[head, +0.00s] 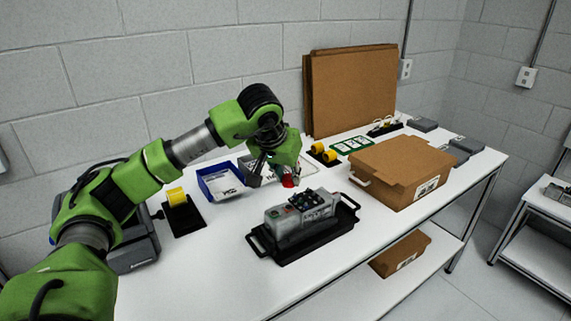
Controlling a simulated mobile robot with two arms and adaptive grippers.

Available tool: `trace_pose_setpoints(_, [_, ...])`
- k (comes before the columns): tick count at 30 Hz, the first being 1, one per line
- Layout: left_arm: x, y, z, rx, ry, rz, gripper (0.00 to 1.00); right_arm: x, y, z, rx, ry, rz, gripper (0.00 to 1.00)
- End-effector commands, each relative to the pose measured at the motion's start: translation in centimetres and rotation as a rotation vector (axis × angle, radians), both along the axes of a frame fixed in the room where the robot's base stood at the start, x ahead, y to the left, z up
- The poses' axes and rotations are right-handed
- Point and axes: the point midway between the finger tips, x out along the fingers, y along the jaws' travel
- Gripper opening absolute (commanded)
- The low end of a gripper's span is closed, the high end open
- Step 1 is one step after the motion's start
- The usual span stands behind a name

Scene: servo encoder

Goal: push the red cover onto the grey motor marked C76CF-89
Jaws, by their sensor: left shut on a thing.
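My left gripper (271,181) comes in from the left on its green arm and is above the middle of the table. It is shut on the red cover (288,181), a small red piece showing at its fingertips. A grey motor (289,222) sits in a black tray (345,217) in front of the gripper, below and slightly right of it. The motor has a dark connector block on top. Any marking on it is too small to read. The red cover appears apart from the motor. My right gripper is not in view.
A cardboard box (402,168) stands right of the tray. Flat cardboard (350,90) leans on the wall. Grey boxes (466,145) sit at the far right. The table's front edge is clear.

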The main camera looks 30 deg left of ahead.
Motion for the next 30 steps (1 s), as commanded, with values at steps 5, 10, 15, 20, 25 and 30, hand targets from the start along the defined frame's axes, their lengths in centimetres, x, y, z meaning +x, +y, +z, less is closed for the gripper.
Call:
trace_pose_setpoints(5, [0.0,0.1,-0.6,0.001,0.001,0.0,0.17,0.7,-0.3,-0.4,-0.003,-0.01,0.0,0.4])
trace_pose_setpoints(10, [0.0,0.1,-1.6,0.001,0.001,0.001,0.17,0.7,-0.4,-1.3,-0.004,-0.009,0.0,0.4])
trace_pose_setpoints(15, [0.0,0.1,-2.9,0.0,0.001,0.0,0.17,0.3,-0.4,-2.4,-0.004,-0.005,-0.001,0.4])
trace_pose_setpoints(20, [0.0,0.1,-4.2,0.0,0.0,0.0,0.17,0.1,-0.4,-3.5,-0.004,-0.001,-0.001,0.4])
trace_pose_setpoints(25, [0.0,0.1,-5.6,0.0,0.001,0.0,0.17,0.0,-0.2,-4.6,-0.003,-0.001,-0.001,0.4])
trace_pose_setpoints(30, [0.0,0.1,-6.5,0.0,0.0,0.0,0.16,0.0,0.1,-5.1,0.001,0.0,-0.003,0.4])
